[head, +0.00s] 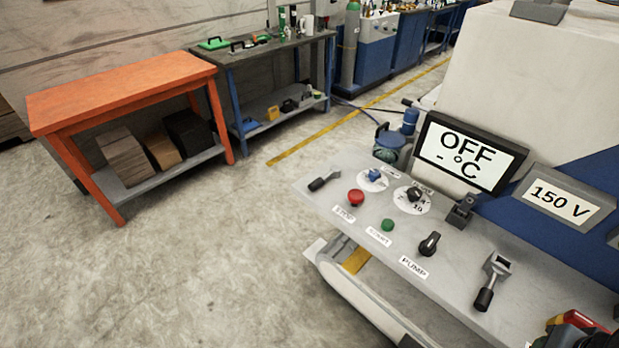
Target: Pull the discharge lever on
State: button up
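A grey sloping control panel (350,215) fills the right side of the head view. Three levers are on it. One lever (323,180) with a black grip lies at the left end. A second, dark lever (461,210) stands below the display. A third lever (493,281), with a grey bracket and black grip pointing toward the front edge, is at the right. No readable label says which is the discharge lever. My gripper is not recognisable in this view.
The panel also has a red STOP button (356,197), a green START button (387,225) and a black PUMP knob (430,244). A display (467,153) reads OFF, another (561,203) 150 V. A red-and-black part (575,325) is cut off bottom right. Floor (210,260) left is clear.

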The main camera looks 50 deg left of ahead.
aim_at(335, 170)
jog(key=u, duration=2.15)
jog(key=i, duration=0.55)
jog(key=u, duration=0.55)
